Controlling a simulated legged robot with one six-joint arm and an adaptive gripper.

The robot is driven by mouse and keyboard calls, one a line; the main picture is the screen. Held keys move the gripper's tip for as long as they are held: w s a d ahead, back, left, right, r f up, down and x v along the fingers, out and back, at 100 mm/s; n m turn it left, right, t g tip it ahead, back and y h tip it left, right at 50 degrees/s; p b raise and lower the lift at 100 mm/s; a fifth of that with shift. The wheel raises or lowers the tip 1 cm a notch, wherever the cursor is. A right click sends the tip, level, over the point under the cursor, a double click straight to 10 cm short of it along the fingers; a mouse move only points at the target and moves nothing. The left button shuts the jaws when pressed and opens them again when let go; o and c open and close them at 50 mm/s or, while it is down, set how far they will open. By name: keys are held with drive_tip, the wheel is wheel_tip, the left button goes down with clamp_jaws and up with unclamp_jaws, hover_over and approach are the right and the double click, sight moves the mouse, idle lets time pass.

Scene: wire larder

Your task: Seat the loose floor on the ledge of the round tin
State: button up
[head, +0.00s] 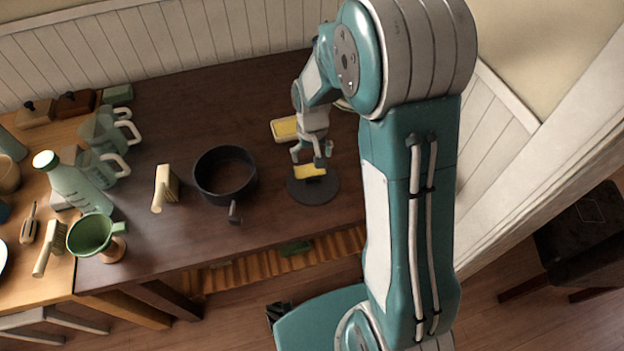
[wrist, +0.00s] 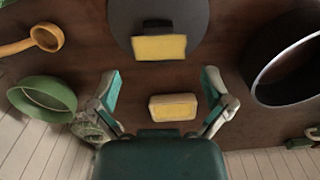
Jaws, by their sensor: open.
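The loose floor (head: 318,194) is a flat dark disc lying on the dark tabletop; it also shows at the top of the wrist view (wrist: 125,25). A yellow piece (wrist: 160,47) and a small dark upright part (wrist: 157,22) stand on it. The round tin (head: 203,186) is a dark open ring to the left of the disc, with a small projection at its front; its wall shows at the right of the wrist view (wrist: 262,85). Its inner ledge cannot be made out. My gripper (head: 311,156) is open and empty above the disc's far side; its fingers (wrist: 160,77) are spread wide.
A yellow-topped pale block (wrist: 173,107) lies beyond the disc. A pale brush-like block (head: 164,188) stands left of the tin. Jugs, a bottle (head: 73,182) and a green funnel (head: 92,235) crowd the left.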

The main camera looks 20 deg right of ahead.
sight(313, 177)
wheel_tip(313, 177, down, 5)
drive_tip(key=shift+f, duration=0.2)
wheel_tip(313, 177, down, 5)
drive_tip(key=shift+w+d+r, duration=0.1)
drive_tip(key=shift+w+d, duration=0.05)
drive_tip(key=c, duration=1.3)
